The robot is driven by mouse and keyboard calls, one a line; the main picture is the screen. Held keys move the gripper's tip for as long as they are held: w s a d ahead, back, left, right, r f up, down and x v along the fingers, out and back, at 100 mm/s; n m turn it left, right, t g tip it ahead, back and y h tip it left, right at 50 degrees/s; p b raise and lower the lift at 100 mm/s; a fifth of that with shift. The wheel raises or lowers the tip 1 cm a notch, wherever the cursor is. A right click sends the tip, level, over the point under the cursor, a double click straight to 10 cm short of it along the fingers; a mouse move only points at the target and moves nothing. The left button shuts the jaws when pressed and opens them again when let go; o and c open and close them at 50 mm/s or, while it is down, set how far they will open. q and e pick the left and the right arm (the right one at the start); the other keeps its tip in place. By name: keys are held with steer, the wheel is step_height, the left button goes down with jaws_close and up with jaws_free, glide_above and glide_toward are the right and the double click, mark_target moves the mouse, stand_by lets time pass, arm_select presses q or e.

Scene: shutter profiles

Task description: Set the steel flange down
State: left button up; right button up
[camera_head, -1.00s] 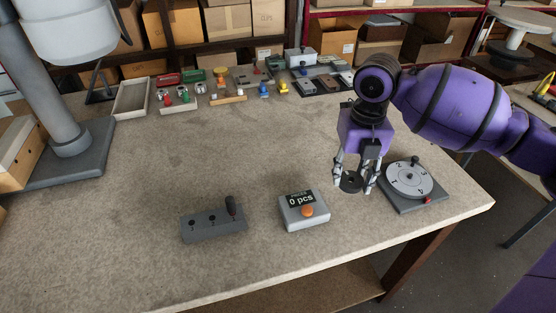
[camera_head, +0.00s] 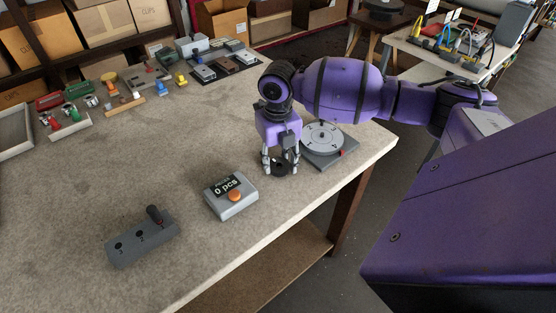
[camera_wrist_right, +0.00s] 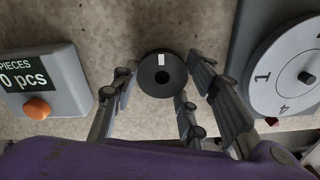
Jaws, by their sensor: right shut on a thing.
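The steel flange shows as a dark round disc with a central hole and a small white mark in the right wrist view (camera_wrist_right: 151,84). In the head view the flange (camera_head: 280,170) is low between the fingers of my right gripper (camera_head: 281,162), close to the tabletop. My right gripper is shut on the flange, with fingers on either side of it. I cannot tell whether the flange touches the table. My left gripper is not in view.
A round numbered dial on a grey base (camera_head: 322,138) stands just right of my right gripper. A piece counter (camera_head: 231,196) reads 0 pcs in front left. A lever box (camera_head: 142,238) stands farther left. Small parts line the back; the table's right edge is near.

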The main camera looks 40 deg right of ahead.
steer(key=o, duration=1.4)
steer(key=shift+f, duration=0.15)
steer(key=shift+c, duration=0.2)
step_height(320, 180, up, 12)
steer(key=shift+r, duration=0.2)
